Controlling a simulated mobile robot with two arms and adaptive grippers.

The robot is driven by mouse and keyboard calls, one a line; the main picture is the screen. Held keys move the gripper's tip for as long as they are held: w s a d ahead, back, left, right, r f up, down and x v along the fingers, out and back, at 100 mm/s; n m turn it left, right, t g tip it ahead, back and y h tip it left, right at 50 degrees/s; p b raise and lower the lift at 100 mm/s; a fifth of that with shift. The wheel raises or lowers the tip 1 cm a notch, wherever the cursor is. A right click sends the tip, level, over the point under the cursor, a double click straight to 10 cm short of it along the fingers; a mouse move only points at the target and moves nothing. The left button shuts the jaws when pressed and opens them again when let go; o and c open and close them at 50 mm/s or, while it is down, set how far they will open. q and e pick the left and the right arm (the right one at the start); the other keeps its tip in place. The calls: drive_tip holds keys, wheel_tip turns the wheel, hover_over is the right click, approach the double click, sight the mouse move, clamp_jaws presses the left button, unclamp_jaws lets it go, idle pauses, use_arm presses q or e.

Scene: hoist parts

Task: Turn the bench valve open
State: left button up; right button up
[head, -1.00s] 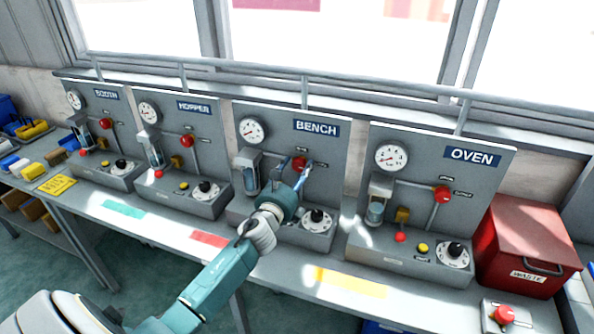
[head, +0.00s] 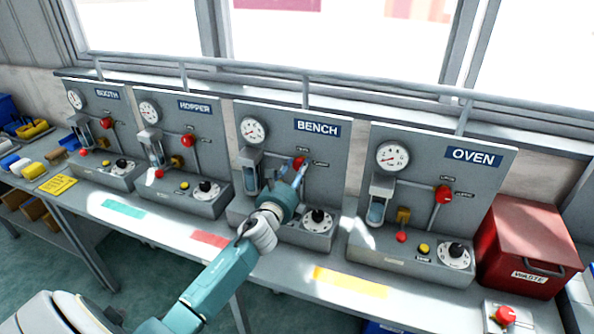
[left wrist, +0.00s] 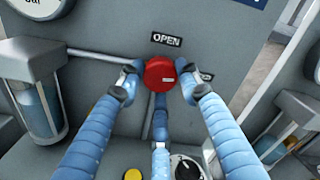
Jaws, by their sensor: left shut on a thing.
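The bench valve is a red round knob (head: 299,162) on the grey panel under the BENCH sign (head: 317,128). In the left wrist view the red knob (left wrist: 159,73) sits between my fingers, below the OPEN label (left wrist: 167,40). A second label to its right is partly hidden by a finger. My left gripper (head: 296,168) reaches up to the panel and is shut on the knob, with blue fingers on both sides of it (left wrist: 160,77). I cannot tell how far the knob is turned. My right gripper is not in view.
The HOPPER panel (head: 205,130) stands to the left and the OVEN panel (head: 490,180) to the right, each with its own red knob. A gauge (head: 254,130) and a glass cylinder (head: 250,175) are beside the bench valve. A red waste bin (head: 530,225) stands far right.

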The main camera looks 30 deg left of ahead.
use_arm(q)
drive_tip(key=shift+d+n, duration=0.15)
drive_tip(key=shift+n, duration=3.8)
drive_tip(key=shift+d+n, duration=0.1)
drive_tip(key=shift+n, duration=3.85)
drive_tip(key=shift+r, duration=0.1)
drive_tip(key=o, duration=1.2)
drive_tip(key=shift+w, duration=0.1)
drive_tip(key=shift+c, duration=0.2)
drive_tip(key=v, duration=1.2)
